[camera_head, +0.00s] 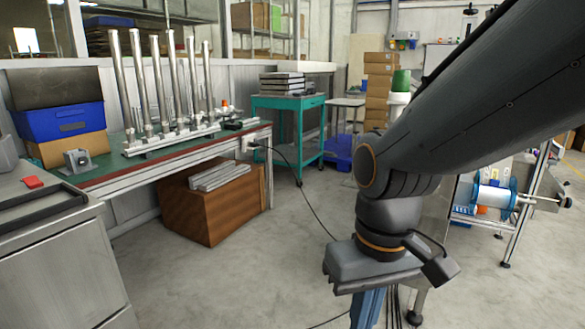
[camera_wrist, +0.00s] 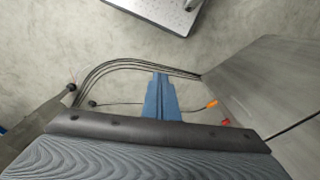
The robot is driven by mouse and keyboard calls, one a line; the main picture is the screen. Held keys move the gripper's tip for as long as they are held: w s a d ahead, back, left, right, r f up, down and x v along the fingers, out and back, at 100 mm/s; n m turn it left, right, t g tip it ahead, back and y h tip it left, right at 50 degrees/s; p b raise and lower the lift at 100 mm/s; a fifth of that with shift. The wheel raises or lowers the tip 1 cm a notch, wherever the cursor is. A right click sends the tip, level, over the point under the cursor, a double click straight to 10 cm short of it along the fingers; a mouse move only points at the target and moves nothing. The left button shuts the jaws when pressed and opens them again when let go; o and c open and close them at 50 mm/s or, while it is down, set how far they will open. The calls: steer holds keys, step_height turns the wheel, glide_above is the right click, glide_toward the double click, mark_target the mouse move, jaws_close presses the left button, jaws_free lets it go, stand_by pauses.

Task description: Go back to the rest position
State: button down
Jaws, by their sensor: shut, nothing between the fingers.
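My gripper (camera_head: 367,310) hangs below the wrist at the bottom of the head view, pointing down, its lower end cut off by the picture edge. In the wrist view its blue fingers (camera_wrist: 160,98) are together, with nothing seen between them. My dark arm reaches in from the upper right of the head view. A film reel (camera_head: 495,197) with blue flanges and a white core sits on a rod in a metal frame (camera_head: 517,222) at the right. It is well apart from my gripper.
A bench (camera_head: 170,158) with upright metal tubes (camera_head: 160,85) stands at the left, above a brown box (camera_head: 212,205). A teal cart (camera_head: 290,103) and stacked cartons (camera_head: 380,90) are behind. A grey cabinet (camera_head: 60,265) is near left. Floor (camera_head: 240,285) between is clear except a black cable (camera_head: 305,200).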

steer(key=d+r+m+p, duration=0.3)
steer(key=d+r+p, duration=0.6)
steer(key=p, duration=0.8)
steer(key=shift+r+h+p, duration=0.3)
steer(key=shift+r+p, duration=0.1)
steer(key=shift+r, duration=0.1)
steer(key=shift+w+d, duration=0.1)
